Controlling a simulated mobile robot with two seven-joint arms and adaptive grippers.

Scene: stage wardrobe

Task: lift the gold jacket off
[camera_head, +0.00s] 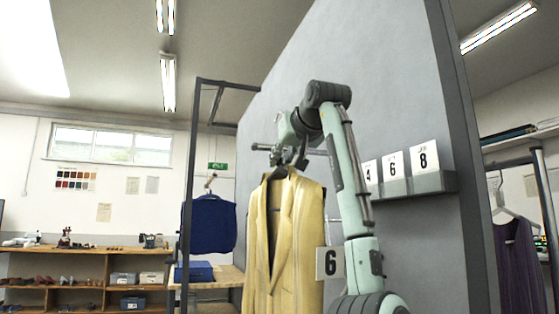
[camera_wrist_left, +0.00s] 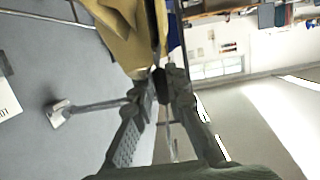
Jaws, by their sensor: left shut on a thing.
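The gold jacket (camera_head: 285,240) hangs upright beside the grey partition wall, and part of it shows at the top of the wrist view (camera_wrist_left: 118,32). My left gripper (camera_head: 284,163) is at its collar, with the arm coming down from above right. The fingers (camera_wrist_left: 162,85) are shut on a dark piece at the neck, which looks like the jacket's hanger (camera_head: 279,173). A peg (camera_wrist_left: 95,106) runs from the wall towards the fingers. Whether the hanger's hook touches the peg is hidden. My right gripper is out of view.
A wall ledge (camera_head: 412,185) holds number cards. A dark blue garment (camera_head: 210,224) hangs at the left, a purple one (camera_head: 518,262) at the far right. A dark frame post (camera_head: 190,180) stands left of the jacket.

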